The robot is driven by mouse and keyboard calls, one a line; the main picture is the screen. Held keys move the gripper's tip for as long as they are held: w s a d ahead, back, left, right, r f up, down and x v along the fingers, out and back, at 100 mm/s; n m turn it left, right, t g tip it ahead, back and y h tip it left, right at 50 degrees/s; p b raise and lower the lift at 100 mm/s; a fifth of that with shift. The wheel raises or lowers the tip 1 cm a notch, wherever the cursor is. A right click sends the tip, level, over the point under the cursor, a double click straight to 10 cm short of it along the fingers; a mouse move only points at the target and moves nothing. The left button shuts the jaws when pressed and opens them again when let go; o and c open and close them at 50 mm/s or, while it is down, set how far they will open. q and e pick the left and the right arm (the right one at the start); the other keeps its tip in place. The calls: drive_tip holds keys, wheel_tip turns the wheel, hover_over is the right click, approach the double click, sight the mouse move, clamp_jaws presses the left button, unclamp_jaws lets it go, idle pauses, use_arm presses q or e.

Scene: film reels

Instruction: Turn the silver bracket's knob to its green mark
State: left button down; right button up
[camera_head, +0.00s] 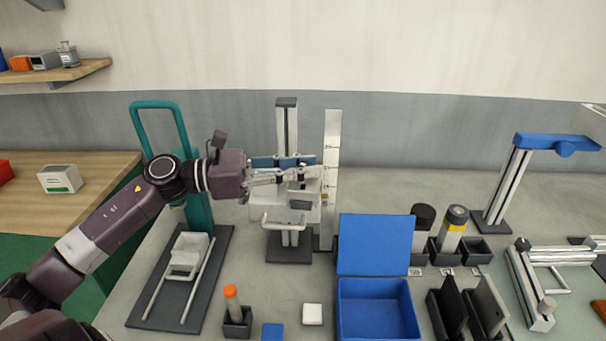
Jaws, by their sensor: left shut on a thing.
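My left gripper (312,173) reaches in from the left and is shut at the middle stand. It grips a small part there, which its fingers mostly hide; I cannot tell if that is a knob. The stand has a silver column (287,120), a blue plate (264,162) behind the fingers and a pale carriage with a U-shaped handle (285,226). A white marked strip (331,150) stands upright just right of it. A silver frame (526,285) with a round end piece (547,304) lies at the right. No green mark is readable. My right gripper is out of view.
A blue open box (376,283), a holder with an orange-topped stick (231,292) and a white block (312,314) lie in front. Dark cylinders (424,217) and a blue-armed stand (556,143) are at right. A teal-handled rig (182,310) is at left.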

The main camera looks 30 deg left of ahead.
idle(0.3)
use_arm(q)
drive_tip(key=c, duration=1.7)
unclamp_jaws()
drive_tip(key=shift+v, duration=3.75)
